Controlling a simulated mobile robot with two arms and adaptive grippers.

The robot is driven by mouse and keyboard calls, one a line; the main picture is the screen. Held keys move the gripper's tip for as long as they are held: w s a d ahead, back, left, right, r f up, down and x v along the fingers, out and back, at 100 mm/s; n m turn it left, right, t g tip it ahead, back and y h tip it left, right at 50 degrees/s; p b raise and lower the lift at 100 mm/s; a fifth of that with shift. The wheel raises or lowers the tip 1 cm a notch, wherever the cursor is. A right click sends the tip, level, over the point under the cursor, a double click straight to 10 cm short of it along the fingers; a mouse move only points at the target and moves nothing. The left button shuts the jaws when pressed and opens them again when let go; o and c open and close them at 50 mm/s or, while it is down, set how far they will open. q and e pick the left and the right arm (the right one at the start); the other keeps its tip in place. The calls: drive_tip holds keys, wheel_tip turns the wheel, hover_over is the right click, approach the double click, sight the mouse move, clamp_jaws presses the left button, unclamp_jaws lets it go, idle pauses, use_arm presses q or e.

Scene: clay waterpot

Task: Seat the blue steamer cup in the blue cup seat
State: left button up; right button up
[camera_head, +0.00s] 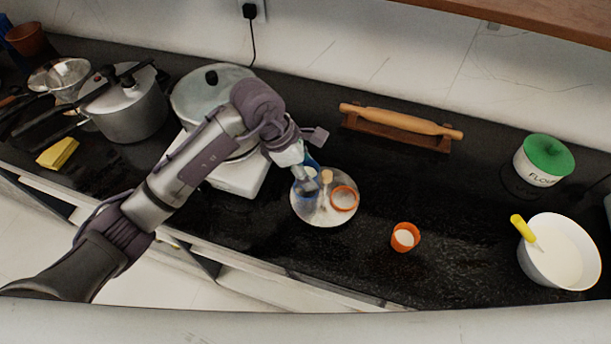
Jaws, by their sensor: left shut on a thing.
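The blue steamer cup (313,162) is at the left side of a round pale steamer plate (325,220). My left gripper (309,175) reaches down from the upper left and is shut on the cup, hiding much of it. Blue also shows just below the fingers at the plate's left side, where the blue cup seat (300,191) appears to be. I cannot tell whether the cup is inside the seat or just above it. An orange ring seat (344,198) is empty on the plate's right side, and a wooden knob (327,176) stands between them. My right gripper is not in view.
An orange cup (405,237) with white contents stands right of the plate. A large pot (195,100) on a white stove (240,178) is close on the left. A rolling pin (400,120) lies behind; a white bowl (559,252) and flour tin (541,162) are right.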

use_arm(q)
wheel_tip(320, 180, down, 3)
drive_tip(key=shift+f, duration=0.15)
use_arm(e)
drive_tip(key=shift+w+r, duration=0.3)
use_arm(q)
drive_tip(key=shift+f, duration=0.1)
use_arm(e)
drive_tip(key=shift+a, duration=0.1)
use_arm(q)
drive_tip(key=shift+f, duration=0.15)
drive_tip(key=o, duration=0.9)
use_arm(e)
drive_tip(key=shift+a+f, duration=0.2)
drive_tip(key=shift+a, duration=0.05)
use_arm(q)
drive_tip(key=shift+o, duration=0.2)
drive_tip(key=shift+r+p, duration=0.35)
drive_tip(key=b+v, duration=0.1)
drive_tip(key=v, duration=1)
drive_tip(key=shift+a+r+b, duration=0.15)
drive_tip(key=shift+r+b, duration=0.2)
drive_tip(key=shift+b, duration=0.05)
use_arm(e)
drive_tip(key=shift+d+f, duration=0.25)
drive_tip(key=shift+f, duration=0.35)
